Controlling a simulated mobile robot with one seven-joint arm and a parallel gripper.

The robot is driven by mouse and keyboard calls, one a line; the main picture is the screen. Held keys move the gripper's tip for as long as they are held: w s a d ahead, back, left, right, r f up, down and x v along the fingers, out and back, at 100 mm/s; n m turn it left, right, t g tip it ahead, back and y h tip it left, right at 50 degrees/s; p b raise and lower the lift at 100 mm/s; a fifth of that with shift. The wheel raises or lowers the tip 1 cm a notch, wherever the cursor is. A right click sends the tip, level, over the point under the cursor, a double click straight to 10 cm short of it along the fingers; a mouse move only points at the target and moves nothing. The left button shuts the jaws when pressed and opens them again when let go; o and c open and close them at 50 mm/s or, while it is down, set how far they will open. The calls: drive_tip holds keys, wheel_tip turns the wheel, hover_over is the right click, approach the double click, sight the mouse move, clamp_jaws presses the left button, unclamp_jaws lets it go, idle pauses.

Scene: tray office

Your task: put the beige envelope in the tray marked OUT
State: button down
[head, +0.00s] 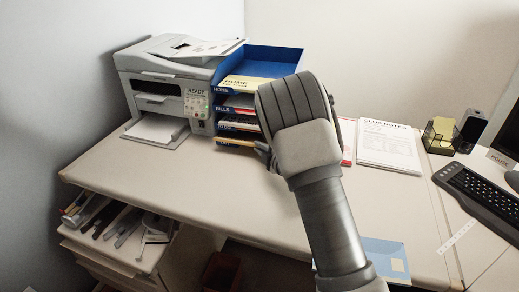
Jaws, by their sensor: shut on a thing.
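A blue letter-tray rack (277,59) stands beside the printer, with several stacked levels. The top label reads HOME and the one under it BILLS; the lower labels are too small to read surely, so I cannot tell which is OUT. My gripper (262,150) is at the front right of the lowest levels, mostly hidden behind my wrist. It is shut on a thin beige edge, which looks like the beige envelope (237,142). This edge lies at the mouth of the lowest level; how far in it reaches is hidden.
A printer (165,85) stands left of the rack. Papers titled CLUB NOTES (388,146), a note holder (438,136) and a keyboard (482,197) are at right. A blue envelope (385,256) lies at the front edge. The desk's left front is clear.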

drive_tip(key=c, duration=0.9)
unclamp_jaws()
drive_tip(key=shift+o, duration=0.2)
drive_tip(key=shift+s, duration=0.15)
drive_tip(key=p+v, duration=0.2)
drive_tip(key=v, duration=1.5)
drive_tip(key=shift+d, duration=0.1)
